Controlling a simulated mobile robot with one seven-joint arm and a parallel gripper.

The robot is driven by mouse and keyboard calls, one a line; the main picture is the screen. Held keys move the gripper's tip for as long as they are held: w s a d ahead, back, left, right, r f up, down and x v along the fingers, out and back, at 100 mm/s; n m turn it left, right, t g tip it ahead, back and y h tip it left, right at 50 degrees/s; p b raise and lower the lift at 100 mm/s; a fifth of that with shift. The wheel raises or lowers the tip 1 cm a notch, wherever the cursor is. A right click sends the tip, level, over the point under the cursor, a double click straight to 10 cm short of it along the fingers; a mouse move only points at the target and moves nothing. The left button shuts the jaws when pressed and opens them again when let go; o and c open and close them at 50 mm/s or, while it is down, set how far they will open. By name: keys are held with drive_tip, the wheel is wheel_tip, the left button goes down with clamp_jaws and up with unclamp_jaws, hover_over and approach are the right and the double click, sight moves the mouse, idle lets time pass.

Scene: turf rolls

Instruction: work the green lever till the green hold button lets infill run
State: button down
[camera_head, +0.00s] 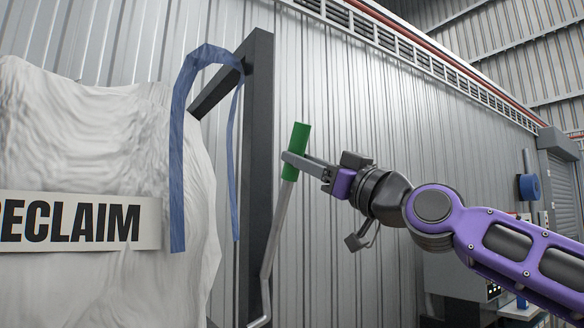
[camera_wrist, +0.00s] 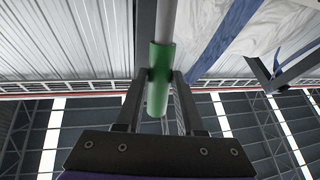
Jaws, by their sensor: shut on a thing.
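The green lever handle (camera_head: 296,150) tops a bent grey metal rod (camera_head: 276,228) that runs down to the lower middle of the head view. My gripper (camera_head: 290,162) is shut on the lower part of the green handle. In the wrist view the green lever (camera_wrist: 159,80) passes between both fingers of my gripper (camera_wrist: 160,76), one on each side. The rod (camera_wrist: 166,22) leads away from it at the top. The handle tilts slightly to the right in the head view. I cannot make out a green hold button in either view.
A white bulk bag with a RECLAIM label (camera_head: 80,221) hangs at the left by a blue strap (camera_head: 178,150). A dark steel post (camera_head: 257,130) stands just left of the lever. Ribbed metal wall (camera_head: 350,110) is behind. A grey cabinet (camera_head: 450,290) stands lower right, partly behind my arm.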

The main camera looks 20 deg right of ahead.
drive_tip(key=shift+n+t+y, duration=0.4)
drive_tip(key=shift+t+y, duration=0.2)
drive_tip(key=shift+y, duration=0.3)
drive_tip(key=v, duration=0.2)
drive_tip(key=a+v, duration=0.1)
drive_tip(key=v, duration=0.1)
drive_tip(key=shift+s+d+f, duration=0.1)
drive_tip(key=shift+f, duration=0.25)
drive_tip(key=c, duration=0.7)
unclamp_jaws()
drive_tip(key=shift+s, duration=0.1)
drive_tip(key=shift+c, duration=0.2)
drive_tip(key=shift+o, duration=1.1)
drive_tip(key=shift+d, duration=0.1)
